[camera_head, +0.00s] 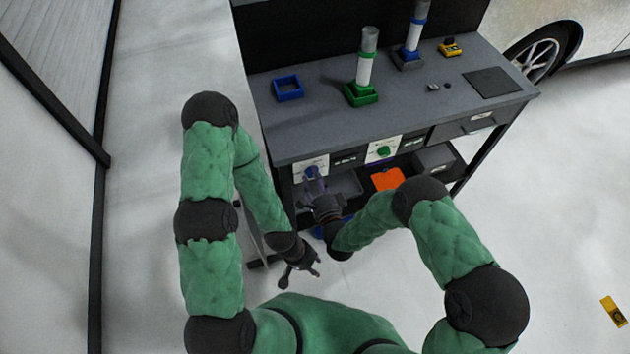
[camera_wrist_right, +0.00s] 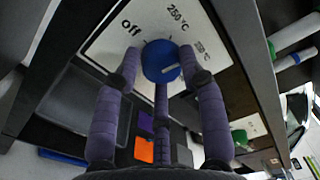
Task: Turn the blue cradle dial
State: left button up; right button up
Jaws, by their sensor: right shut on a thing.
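The blue dial (camera_head: 311,171) sits on a white panel at the left of the workbench front. In the right wrist view the blue dial (camera_wrist_right: 160,58) has a pale pointer mark on its lower right part, and the panel reads "off" and "250 °C". My right gripper (camera_head: 314,180) is shut on the dial, with its purple fingers (camera_wrist_right: 160,75) around the rim. The blue cradle (camera_head: 288,98), a square frame, stands empty on the bench top above. My left gripper (camera_head: 301,276) hangs low in front of the bench, empty, with its fingers spread.
A green dial (camera_head: 383,151) is on another panel to the right. A green cradle (camera_head: 361,95) and a farther blue-collared one (camera_head: 407,61) hold white rolls. An orange item (camera_head: 388,179) lies on the shelf below. Open floor (camera_head: 150,200) is at the left.

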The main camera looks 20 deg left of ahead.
jog(key=n, duration=0.1)
jog(key=n+b, duration=0.1)
jog(key=n, duration=0.2)
jog(key=shift+w+a+r+n+b, duration=0.15)
jog(key=shift+a+r+n+b, duration=0.05)
jog(key=shift+r+n+b, duration=0.2)
jog(key=n, duration=0.1)
jog(key=n+b, duration=0.1)
jog(key=n, duration=0.1)
jog(key=n+b, duration=0.1)
jog(key=n, duration=0.1)
jog(key=shift+f, duration=0.3)
jog(key=n, duration=0.2)
jog(key=n+b, duration=0.1)
jog(key=n, duration=0.1)
jog(key=n+b, duration=0.1)
jog(key=shift+s+d+f+n, duration=0.1)
jog(key=shift+s+f+n, duration=0.15)
jog(key=shift+n, duration=0.15)
jog(key=shift+d+f+n+b, duration=0.15)
jog(key=shift+n+b, duration=0.55)
jog(key=shift+n, duration=1.3)
jog(key=shift+s+f, duration=0.1)
jog(key=shift+f, duration=0.15)
jog(key=o, duration=1)
jog(key=shift+o, duration=0.6)
jog(key=shift+w+r, duration=0.1)
jog(key=shift+w, duration=0.1)
jog(key=shift+r, duration=0.1)
